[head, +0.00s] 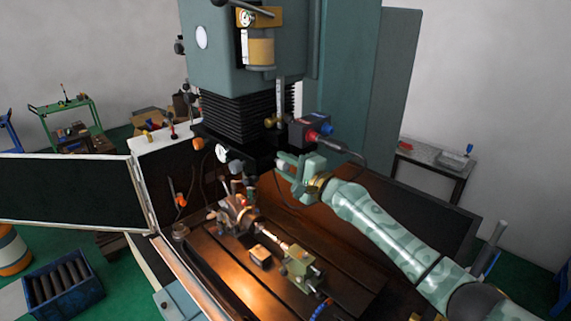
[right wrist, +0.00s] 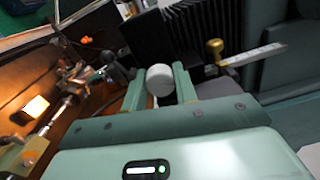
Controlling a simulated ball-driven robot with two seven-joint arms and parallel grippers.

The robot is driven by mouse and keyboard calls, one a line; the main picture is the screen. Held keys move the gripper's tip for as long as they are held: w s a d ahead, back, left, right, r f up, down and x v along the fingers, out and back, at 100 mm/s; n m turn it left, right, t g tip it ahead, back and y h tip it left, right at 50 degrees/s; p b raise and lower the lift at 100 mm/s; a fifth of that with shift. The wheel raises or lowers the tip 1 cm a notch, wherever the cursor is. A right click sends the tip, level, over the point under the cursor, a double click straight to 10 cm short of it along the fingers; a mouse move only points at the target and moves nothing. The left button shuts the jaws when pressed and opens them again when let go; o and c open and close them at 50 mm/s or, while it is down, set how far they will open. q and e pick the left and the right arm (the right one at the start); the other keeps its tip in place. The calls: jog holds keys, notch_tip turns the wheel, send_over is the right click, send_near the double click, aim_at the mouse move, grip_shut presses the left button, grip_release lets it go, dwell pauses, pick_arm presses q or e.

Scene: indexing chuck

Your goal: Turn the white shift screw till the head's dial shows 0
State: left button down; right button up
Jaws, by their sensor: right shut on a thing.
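My right gripper (head: 283,164) reaches in from the right, below the machine's head (head: 258,150). In the right wrist view its two fingers (right wrist: 161,86) are shut on the white shift screw (right wrist: 159,76), a round white knob between the fingertips. The fingers mostly hide the screw in the head view. A small round white dial (head: 222,153) sits at the left of the head, too small for me to read. My left gripper is not in view.
Below lies the machine table (head: 232,267) with a chuck (head: 236,214) and a green tailstock (head: 300,268). A black-and-red box (head: 309,132) hangs above my gripper.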

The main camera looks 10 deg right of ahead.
dwell(0.4)
jog(key=o, duration=1)
jog(key=shift+d, duration=0.1)
jog(key=shift+c, duration=0.2)
jog(key=p+v, duration=0.2)
jog(key=v, duration=0.3)
send_near(287, 166)
jog(key=v, duration=0.6)
jog(key=shift+d+f, duration=0.1)
